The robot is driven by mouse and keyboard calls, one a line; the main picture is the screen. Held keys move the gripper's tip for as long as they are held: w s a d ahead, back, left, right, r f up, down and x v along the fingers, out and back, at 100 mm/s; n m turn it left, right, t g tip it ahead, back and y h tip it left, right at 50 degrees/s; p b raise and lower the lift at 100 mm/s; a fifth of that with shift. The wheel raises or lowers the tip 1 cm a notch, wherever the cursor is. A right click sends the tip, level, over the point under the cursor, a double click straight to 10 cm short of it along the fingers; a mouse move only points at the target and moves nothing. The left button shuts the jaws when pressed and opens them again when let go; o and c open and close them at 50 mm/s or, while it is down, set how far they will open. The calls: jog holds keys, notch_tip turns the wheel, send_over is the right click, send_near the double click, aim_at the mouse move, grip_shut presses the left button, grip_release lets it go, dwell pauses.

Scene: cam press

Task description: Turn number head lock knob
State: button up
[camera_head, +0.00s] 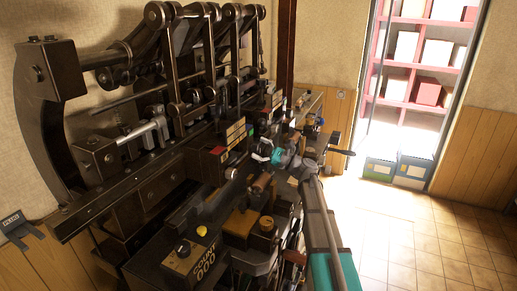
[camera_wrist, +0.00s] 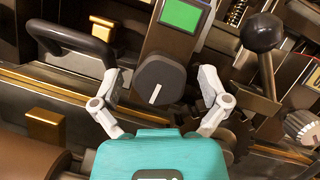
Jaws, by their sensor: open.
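In the wrist view a dark round knob (camera_wrist: 160,82) with a short white pointer line sits on a dark upright plate, below a green panel (camera_wrist: 181,15). The pointer line leans slightly right of vertical. I take this as the number head lock knob, though no label on it is readable. My gripper (camera_wrist: 159,78) is open, with one pale finger on each side of the knob; a gap shows on both sides. In the head view my gripper (camera_head: 262,150) is small, among the machine's parts, and I cannot pick out the knob there.
A dark bar handle (camera_wrist: 70,38) is close to the left finger, and a black ball-topped lever (camera_wrist: 263,35) stands right of the right finger. A toothed gear (camera_wrist: 300,127) is at right. The press (camera_head: 150,190) fills the left; the tiled floor (camera_head: 420,240) at right is clear.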

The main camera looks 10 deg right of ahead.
jog(key=shift+n+g, duration=0.4)
jog(key=shift+n, duration=0.3)
